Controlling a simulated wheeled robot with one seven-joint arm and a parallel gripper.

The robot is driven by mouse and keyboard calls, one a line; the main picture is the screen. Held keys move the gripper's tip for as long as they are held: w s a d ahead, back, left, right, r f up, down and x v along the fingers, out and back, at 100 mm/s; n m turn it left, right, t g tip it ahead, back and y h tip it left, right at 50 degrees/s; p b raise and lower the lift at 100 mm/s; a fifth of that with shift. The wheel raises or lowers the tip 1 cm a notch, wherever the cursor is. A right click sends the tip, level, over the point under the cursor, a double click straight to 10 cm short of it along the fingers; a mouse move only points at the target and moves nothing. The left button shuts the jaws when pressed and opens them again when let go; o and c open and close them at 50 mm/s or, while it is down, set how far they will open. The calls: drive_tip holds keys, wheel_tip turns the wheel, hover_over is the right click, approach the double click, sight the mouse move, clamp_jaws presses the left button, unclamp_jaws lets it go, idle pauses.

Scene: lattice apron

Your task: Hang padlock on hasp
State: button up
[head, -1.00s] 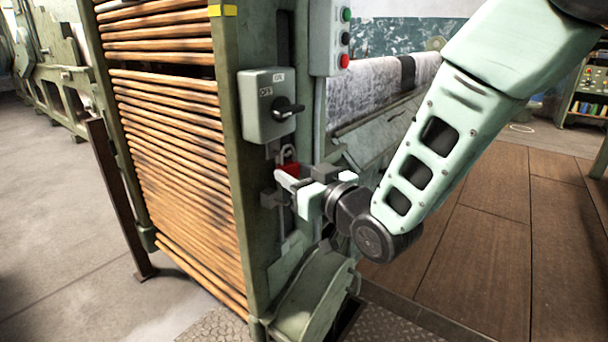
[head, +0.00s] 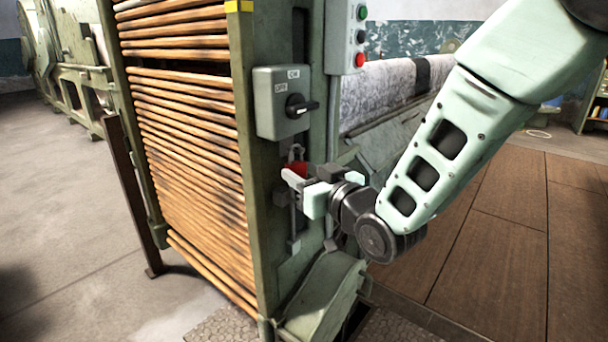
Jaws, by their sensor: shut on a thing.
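A red padlock (head: 298,168) with a silver shackle pointing up shows at the front post of the green machine, just below the grey switch box (head: 283,103). My gripper (head: 294,178) is shut on the padlock and hides much of its body. The shackle stands close under the switch box, where the hasp must be small or covered; I cannot tell whether the shackle is through it. The switch box has a black rotary handle (head: 300,106) that points to the right.
Wooden slats (head: 190,150) fill the machine's left side. A control panel with green, black and red buttons (head: 347,35) hangs above right. A curved green guard (head: 325,295) stands below my gripper. A brown post (head: 130,195) stands at left. Wooden floor is clear at right.

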drive_tip(key=o, duration=1.2)
drive_tip(key=shift+s+d, duration=0.1)
